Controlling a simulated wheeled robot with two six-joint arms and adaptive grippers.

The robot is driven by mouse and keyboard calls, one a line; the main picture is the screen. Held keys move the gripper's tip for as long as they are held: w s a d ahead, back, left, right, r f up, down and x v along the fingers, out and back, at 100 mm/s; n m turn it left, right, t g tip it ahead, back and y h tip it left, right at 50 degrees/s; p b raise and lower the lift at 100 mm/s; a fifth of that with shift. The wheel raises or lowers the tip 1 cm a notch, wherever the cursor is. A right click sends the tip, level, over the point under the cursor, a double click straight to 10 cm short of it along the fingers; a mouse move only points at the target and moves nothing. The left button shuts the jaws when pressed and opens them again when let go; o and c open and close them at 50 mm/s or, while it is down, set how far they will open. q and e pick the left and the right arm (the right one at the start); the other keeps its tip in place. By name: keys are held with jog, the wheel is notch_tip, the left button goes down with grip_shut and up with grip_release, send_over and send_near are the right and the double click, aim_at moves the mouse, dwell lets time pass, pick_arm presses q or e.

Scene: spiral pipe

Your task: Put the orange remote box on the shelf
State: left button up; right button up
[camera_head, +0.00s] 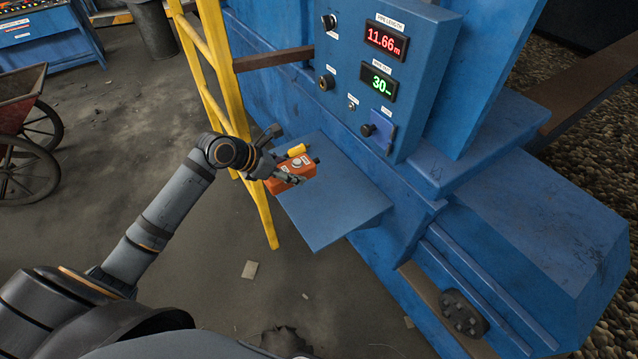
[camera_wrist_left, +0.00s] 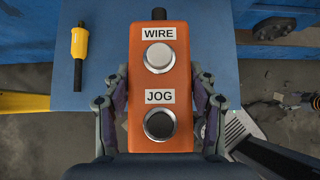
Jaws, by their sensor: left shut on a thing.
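The orange remote box (camera_head: 292,173) has WIRE and JOG buttons, which show clearly in the left wrist view (camera_wrist_left: 160,105). My left gripper (camera_head: 284,172) is shut on the box, with a finger on each side of it. The blue shelf (camera_head: 335,205) juts from the blue machine. The box is at the shelf's left edge, partly over it in the head view; I cannot tell whether it touches the surface. In the left wrist view the shelf (camera_wrist_left: 205,65) lies behind the box's upper part. My right gripper is not in view.
A yellow-handled tool (camera_wrist_left: 79,45) lies on the shelf, left of the box in the wrist view. A yellow ladder or rail (camera_head: 215,75) stands left of the shelf. The control panel (camera_head: 375,80) rises behind it. The shelf's front part is clear.

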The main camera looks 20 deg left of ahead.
aim_at(303, 168)
pick_arm(q)
jog(key=w+d, duration=0.1)
jog(key=w+d+f, duration=0.1)
jog(key=w, duration=0.1)
jog(key=shift+d+p, duration=0.25)
jog(key=shift+p, duration=0.05)
jog(key=x, duration=0.7)
jog(key=shift+a+f+p, duration=0.1)
jog(key=shift+f+p, duration=0.25)
jog(key=shift+f, duration=0.2)
jog(key=f, duration=0.1)
jog(key=f+p, duration=0.1)
jog(key=f, duration=0.1)
jog(key=shift+w+d+f, duration=0.1)
jog(key=shift+w+d, duration=0.05)
jog(key=shift+d, duration=0.05)
jog(key=shift+f, duration=0.25)
jog(key=o, duration=1.2)
jog(key=shift+f, duration=0.1)
jog(key=shift+c, duration=0.2)
jog(key=o, duration=0.3)
